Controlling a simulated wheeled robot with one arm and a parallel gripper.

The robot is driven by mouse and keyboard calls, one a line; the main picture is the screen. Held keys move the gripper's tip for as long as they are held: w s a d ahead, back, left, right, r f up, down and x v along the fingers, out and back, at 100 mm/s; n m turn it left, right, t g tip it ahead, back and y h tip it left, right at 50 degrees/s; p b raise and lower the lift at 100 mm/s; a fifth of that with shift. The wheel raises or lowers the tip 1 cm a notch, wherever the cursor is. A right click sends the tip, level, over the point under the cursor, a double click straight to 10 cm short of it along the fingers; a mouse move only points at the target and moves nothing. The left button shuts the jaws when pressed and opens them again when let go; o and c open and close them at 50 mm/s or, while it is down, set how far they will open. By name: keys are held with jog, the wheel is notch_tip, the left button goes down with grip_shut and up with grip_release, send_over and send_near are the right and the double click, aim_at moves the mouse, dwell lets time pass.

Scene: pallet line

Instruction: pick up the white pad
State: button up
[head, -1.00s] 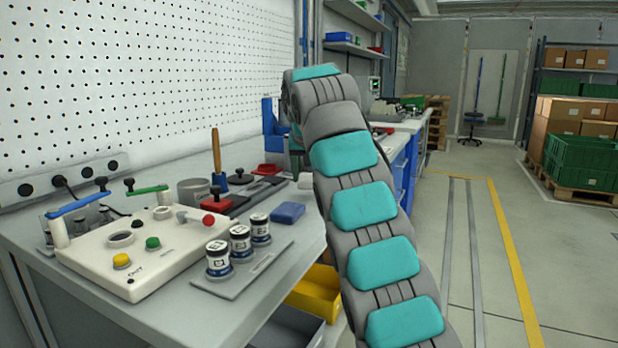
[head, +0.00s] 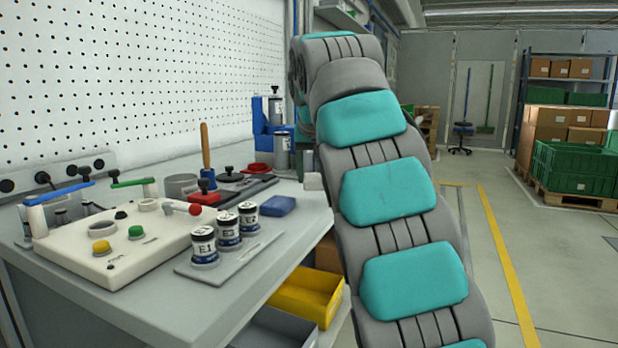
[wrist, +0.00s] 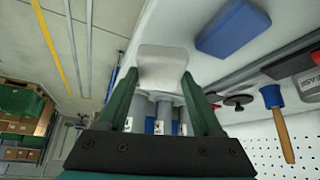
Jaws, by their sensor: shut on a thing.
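My gripper (wrist: 159,80) shows in the wrist view with its two green fingers closed on either side of the white pad (wrist: 163,62). The pad sits between the fingertips and sticks out past them. In the head view a small part of the white pad (head: 313,181) shows at the left edge of my arm, near the bench's right edge. I cannot tell for sure how far the pad is above the bench top.
A blue pad (head: 278,206) lies on the bench (head: 150,310) near three labelled jars (head: 228,232). A cream control box (head: 110,245) stands at left. A blue rack (head: 262,130) with grey cylinders is behind. Yellow bin (head: 308,292) below.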

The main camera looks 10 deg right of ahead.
jog(key=s+d, duration=0.1)
jog(key=s, duration=0.6)
jog(key=shift+d+r+b, duration=0.2)
jog(key=shift+r+b, duration=0.1)
jog(key=shift+b, duration=0.1)
jog(key=o, duration=0.9)
jog(key=c, duration=0.6)
jog(key=shift+c, duration=0.2)
